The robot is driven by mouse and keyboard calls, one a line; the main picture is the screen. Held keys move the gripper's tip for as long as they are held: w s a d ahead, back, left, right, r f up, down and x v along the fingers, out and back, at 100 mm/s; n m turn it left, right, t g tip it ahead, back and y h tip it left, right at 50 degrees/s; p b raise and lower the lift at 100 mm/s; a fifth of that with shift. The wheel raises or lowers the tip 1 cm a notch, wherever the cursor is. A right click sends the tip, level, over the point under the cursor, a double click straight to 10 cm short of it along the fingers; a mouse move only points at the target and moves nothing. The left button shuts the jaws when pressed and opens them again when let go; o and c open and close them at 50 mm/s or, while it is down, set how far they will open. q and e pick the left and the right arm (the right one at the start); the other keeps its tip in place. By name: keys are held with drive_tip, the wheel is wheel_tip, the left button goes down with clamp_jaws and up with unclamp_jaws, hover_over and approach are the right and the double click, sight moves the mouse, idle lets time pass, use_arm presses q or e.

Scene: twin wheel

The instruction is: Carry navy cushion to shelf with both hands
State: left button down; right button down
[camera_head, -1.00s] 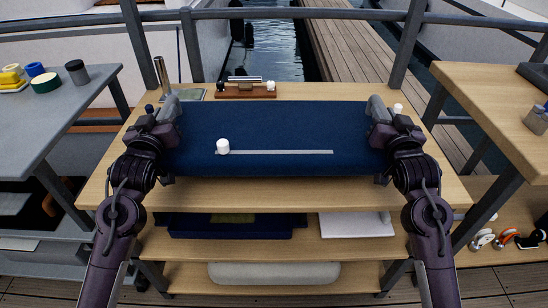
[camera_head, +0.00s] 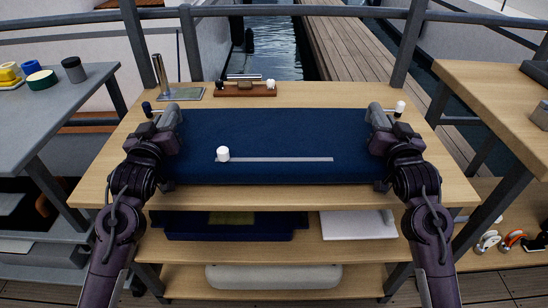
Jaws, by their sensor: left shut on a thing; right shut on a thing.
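The navy cushion (camera_head: 280,135) is a wide dark blue slab between my two grippers, over the top of the wooden shelf unit (camera_head: 320,198). I cannot tell whether it touches the top board. A small white cylinder (camera_head: 223,154) and a thin grey strip (camera_head: 285,159) show on its front part. My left gripper (camera_head: 172,122) is shut on the cushion's left end. My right gripper (camera_head: 382,122) is shut on its right end. The fingertips are partly hidden by my wrists.
Lower shelves hold a dark folded item (camera_head: 235,230), a white item (camera_head: 355,224) and a pale roll (camera_head: 273,276). A wooden block with a metal bar (camera_head: 244,89) and a metal plate with a post (camera_head: 180,93) stand behind the cushion. Tables flank both sides.

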use_arm(q)
drive_tip(key=shift+f+b, duration=0.45)
drive_tip(key=shift+f, duration=0.05)
use_arm(e)
drive_tip(key=shift+f, duration=0.5)
use_arm(q)
drive_tip(key=c, duration=1.2)
unclamp_jaws()
use_arm(e)
drive_tip(key=c, duration=1.2)
unclamp_jaws()
use_arm(q)
drive_tip(key=shift+o, duration=0.2)
drive_tip(key=shift+f, duration=0.1)
use_arm(e)
drive_tip(key=shift+o, duration=0.2)
drive_tip(key=shift+s, duration=0.1)
use_arm(q)
drive_tip(key=s, duration=1.2)
use_arm(e)
drive_tip(key=s, duration=1.2)
